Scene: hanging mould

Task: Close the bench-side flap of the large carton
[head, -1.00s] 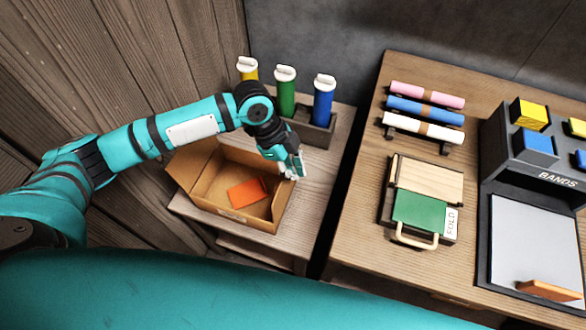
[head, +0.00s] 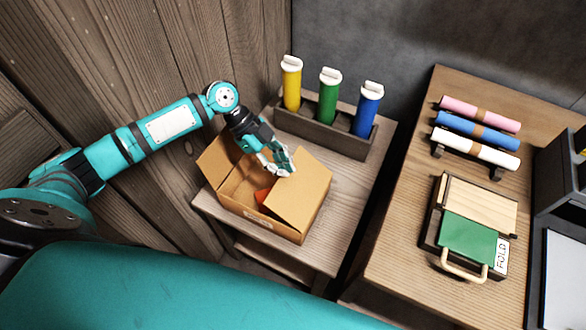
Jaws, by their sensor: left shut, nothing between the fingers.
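The large carton (head: 245,213) stands on a low wooden side table, open at the top. Its bench-side flap (head: 301,190), on the right, is swung up and leans inward over part of the opening. The opposite flap (head: 216,162) stands open to the left. An orange item (head: 262,195) inside is mostly hidden by the bench-side flap. My left gripper (head: 281,169) is shut and empty, above the opening at the upper edge of the bench-side flap; I cannot tell whether they touch. My right gripper is not in view.
A rack (head: 322,135) with yellow, green and blue tubes stands behind the carton. The bench (head: 395,260) to the right, across a dark gap, carries rolls on a stand (head: 475,138) and a green folding board (head: 468,238). A plank wall is close on the left.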

